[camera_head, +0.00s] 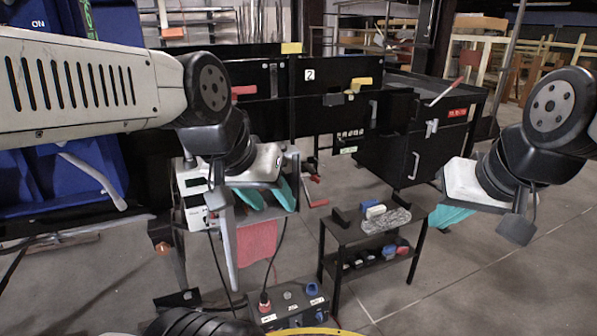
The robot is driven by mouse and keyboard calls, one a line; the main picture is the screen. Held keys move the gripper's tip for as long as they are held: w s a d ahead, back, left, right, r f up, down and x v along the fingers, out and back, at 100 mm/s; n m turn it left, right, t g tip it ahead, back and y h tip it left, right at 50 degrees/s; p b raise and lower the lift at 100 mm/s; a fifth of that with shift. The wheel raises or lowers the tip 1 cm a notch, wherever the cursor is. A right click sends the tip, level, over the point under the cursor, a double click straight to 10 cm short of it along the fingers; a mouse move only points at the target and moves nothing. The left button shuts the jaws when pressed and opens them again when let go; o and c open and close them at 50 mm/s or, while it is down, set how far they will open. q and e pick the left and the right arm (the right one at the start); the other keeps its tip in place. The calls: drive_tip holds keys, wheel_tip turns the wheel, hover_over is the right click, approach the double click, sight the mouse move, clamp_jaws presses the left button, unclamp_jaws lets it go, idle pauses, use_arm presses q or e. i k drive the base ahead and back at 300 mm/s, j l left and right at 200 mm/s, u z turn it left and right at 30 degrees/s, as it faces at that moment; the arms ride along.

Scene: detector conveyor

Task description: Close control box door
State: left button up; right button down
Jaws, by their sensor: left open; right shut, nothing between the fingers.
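A black cabinet (388,162) with a silver handle, a latch and a red label stands right of centre; I cannot tell whether it is the control box or how far any door on it is open. A black panel (310,76) marked 2, with a yellow handle, is to its left. My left gripper (228,240) hangs in front of a white instrument left of centre, open, its fingers pointing down. My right gripper (516,229) is at the right, shut and empty, in front of and right of the black cabinet. Neither gripper visibly touches a door.
A small black table (345,231) with a foil-like item and coloured parts stands at centre. A white instrument (193,190) is behind my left gripper. A dark button box (290,306) is at the bottom. Blue bins (112,22) are at the left. Grey floor is clear at lower right.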

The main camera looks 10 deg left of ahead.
sight(226, 219)
drive_tip(key=j, duration=0.9)
drive_tip(key=i+j+u, duration=0.15)
drive_tip(key=j, duration=0.8)
drive_tip(key=k+j+u, duration=0.15)
drive_tip(key=u, duration=0.15)
drive_tip(key=k, duration=0.1)
